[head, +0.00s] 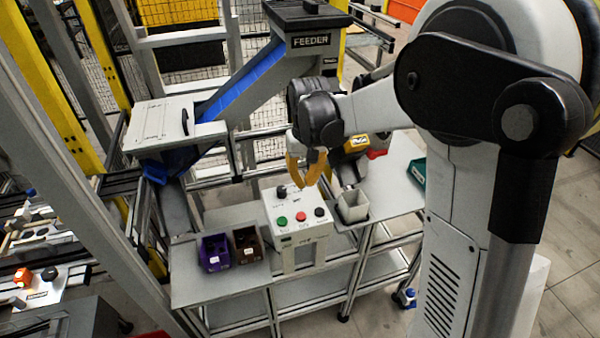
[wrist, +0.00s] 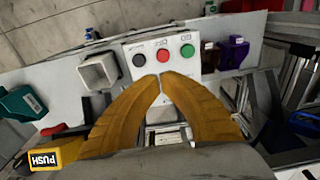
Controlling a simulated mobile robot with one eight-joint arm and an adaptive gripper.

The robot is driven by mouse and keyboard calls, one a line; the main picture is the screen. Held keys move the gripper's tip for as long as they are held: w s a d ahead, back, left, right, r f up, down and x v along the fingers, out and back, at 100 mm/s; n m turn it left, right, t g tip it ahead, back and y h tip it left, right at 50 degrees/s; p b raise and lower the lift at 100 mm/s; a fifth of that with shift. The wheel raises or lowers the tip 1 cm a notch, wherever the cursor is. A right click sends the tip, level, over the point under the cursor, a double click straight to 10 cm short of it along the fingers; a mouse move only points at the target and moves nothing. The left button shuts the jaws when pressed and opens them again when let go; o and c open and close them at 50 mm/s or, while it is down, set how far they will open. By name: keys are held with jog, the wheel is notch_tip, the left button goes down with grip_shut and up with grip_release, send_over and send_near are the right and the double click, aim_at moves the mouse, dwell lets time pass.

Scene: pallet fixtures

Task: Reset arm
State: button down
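My gripper (head: 308,182) has two orange fingers and hangs above the white button box in the head view. In the wrist view my gripper (wrist: 160,77) shows its fingertips meeting, with nothing between them. The button box (head: 286,241) stands on the grey table and has black, red and green buttons on top. It also shows in the wrist view (wrist: 150,47), just beyond the fingertips. The fingers partly cover its near side there. The fingertips look apart from the box, but the exact gap is unclear.
A purple bin (head: 214,253) and a brown bin (head: 247,245) stand left of the box. A pale square cup (head: 353,206) stands to its right. A teal bin (head: 417,172) is at the table's right edge. The feeder (head: 310,40) with its blue chute rises behind.

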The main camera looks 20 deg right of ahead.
jog(key=s+a+f+t+b, duration=0.1)
jog(key=s+t+b, duration=0.5)
jog(key=s+b, duration=0.5)
jog(key=s, duration=0.9)
jog(key=shift+s+f+t, duration=0.2)
jog(key=shift+f+t, duration=0.1)
jog(key=shift+f, duration=0.05)
